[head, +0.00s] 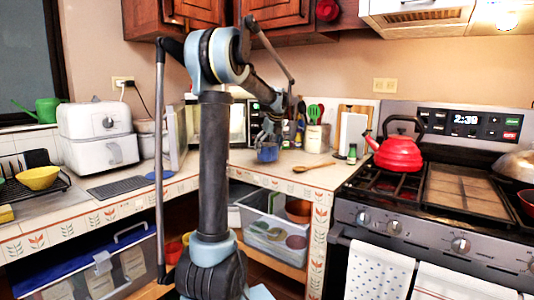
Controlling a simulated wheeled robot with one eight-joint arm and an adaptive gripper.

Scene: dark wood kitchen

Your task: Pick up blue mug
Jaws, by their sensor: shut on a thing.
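The blue mug (267,154) is small in the head view, over the corner of the tiled counter in front of the microwave. My gripper (268,142) reaches down from above and is shut on the mug at its upper part. The fingers are small and dark here, so the exact grip on the rim or wall is hard to see. I cannot tell whether the mug's base touches the counter.
The microwave (237,124) stands behind the mug. To the right are a utensil holder (317,138), a wooden spoon (314,167) and a small green bottle (352,154). A red kettle (398,152) sits on the stove. The counter's front corner is clear.

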